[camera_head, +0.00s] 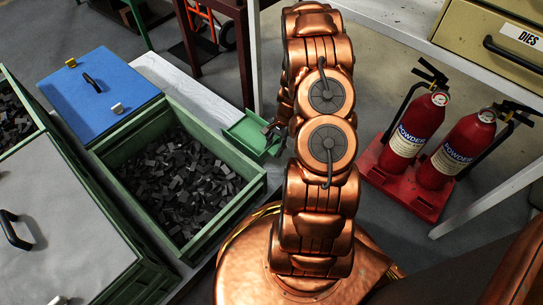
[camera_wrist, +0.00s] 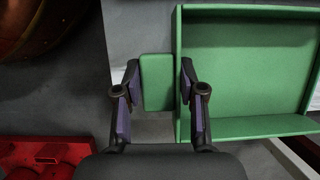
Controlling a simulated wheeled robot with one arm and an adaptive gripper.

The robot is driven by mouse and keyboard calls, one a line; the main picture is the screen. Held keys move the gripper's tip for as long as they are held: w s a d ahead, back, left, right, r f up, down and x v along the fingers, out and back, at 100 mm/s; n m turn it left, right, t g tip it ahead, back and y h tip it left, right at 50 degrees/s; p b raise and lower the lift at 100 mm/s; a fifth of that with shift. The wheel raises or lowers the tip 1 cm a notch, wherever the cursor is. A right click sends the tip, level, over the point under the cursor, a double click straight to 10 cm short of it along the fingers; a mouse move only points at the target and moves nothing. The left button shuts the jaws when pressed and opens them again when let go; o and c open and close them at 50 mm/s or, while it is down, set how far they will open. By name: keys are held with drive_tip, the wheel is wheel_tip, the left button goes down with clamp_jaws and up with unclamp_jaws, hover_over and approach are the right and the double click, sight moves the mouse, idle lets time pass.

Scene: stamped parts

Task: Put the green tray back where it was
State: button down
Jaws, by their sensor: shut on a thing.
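The small green tray (camera_head: 243,134) is just right of the open bin's far corner, near the white board. It looks empty. In the wrist view the tray (camera_wrist: 245,65) fills the right side, with its flat tab (camera_wrist: 157,100) between the fingers. My gripper (camera_wrist: 159,75) is shut on this tab. In the head view my gripper (camera_head: 273,130) is at the tray's right side, partly hidden by my arm. I cannot tell whether the tray rests on anything.
A green bin (camera_head: 253,192) holds many dark stamped parts. A blue lid (camera_head: 98,92) and a grey lid (camera_head: 62,225) lie beside it. A white board (camera_head: 178,82) runs behind. Two fire extinguishers (camera_head: 418,125) stand on a red base (camera_head: 398,186) at right, near a shelf.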

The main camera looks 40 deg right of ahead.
drive_tip(key=shift+f+b, duration=0.75)
drive_tip(key=shift+f, duration=1.9)
drive_tip(key=c, duration=0.7)
unclamp_jaws()
